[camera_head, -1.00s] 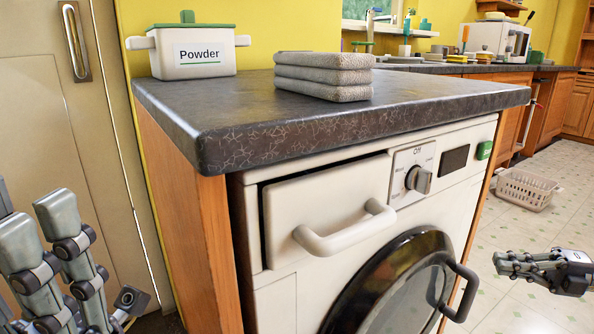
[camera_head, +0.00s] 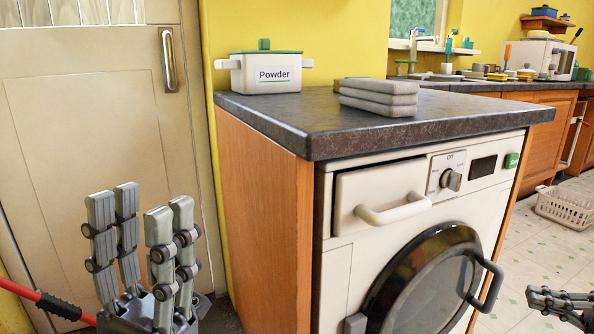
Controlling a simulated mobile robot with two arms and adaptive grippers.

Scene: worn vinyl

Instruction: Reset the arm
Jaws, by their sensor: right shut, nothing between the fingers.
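My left gripper (camera_head: 141,208) is at the lower left, in front of the cream door. Its grey jointed fingers point up, with a gap between the two sides, and it is open and empty. My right gripper (camera_head: 533,298) is at the lower right edge, over the tiled floor, partly cut off by the frame. Its fingers point left and are shut with nothing held. Both grippers are apart from the washing machine (camera_head: 333,290).
A dark counter (camera_head: 300,122) holds a white Powder box (camera_head: 265,75) and folded grey towels (camera_head: 378,97). The machine's drawer handle (camera_head: 395,210) and door handle (camera_head: 488,285) stick out. A laundry basket (camera_head: 565,207) stands on the floor at right. A red pole (camera_head: 50,305) is at far left.

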